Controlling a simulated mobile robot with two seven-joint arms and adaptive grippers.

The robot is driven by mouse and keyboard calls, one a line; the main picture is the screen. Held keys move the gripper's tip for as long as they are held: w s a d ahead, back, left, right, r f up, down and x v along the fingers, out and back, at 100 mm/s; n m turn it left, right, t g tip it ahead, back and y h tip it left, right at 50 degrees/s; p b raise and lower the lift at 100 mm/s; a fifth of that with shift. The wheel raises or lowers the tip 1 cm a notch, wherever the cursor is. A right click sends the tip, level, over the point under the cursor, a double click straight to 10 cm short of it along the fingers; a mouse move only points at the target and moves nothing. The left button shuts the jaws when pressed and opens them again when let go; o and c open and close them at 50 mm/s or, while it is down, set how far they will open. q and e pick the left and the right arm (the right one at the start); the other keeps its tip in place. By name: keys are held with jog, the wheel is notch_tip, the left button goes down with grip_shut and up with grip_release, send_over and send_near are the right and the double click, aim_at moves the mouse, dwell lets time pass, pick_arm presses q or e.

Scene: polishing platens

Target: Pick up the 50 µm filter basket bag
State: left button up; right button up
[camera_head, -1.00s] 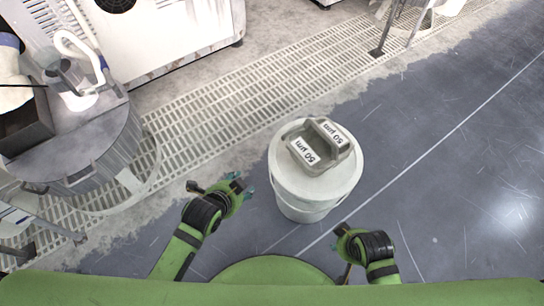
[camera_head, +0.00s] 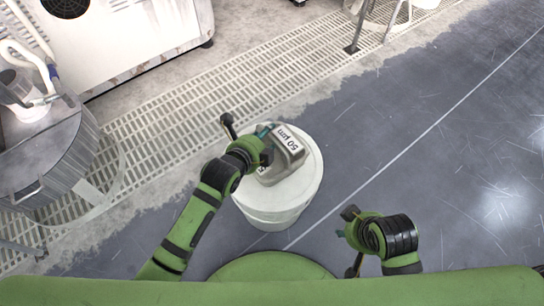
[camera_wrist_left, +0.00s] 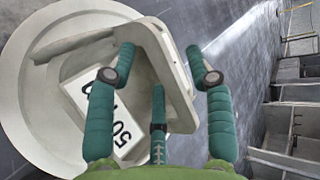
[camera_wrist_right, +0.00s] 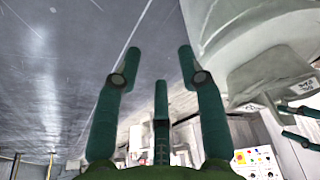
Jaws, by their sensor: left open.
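The filter basket bag (camera_head: 291,152) is grey with white labels reading "50 µm". It rests on the lid of a white bucket (camera_head: 272,207). My left gripper (camera_head: 267,138) reaches over the bucket to the basket and partly hides it. In the left wrist view, the left gripper (camera_wrist_left: 160,62) is open, with its fingers apart around the rim or handle band of the basket (camera_wrist_left: 181,95); whether they touch it I cannot tell. My right gripper (camera_head: 347,223) is open and empty, to the right of the bucket and low. The bucket also shows in the right wrist view (camera_wrist_right: 255,35).
A grey metal drum (camera_head: 50,160) stands at the left. A white machine (camera_head: 130,45) stands at the back left, with a floor grating (camera_head: 185,120) in front of it. Metal legs (camera_head: 357,28) stand at the back. The dark floor (camera_head: 420,150) at the right is clear.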

pick_arm(q)
jog(key=shift+x, duration=0.9)
grip_shut()
pick_arm(e)
jog(key=shift+v, duration=0.95)
jog(key=shift+w+r, duration=0.1)
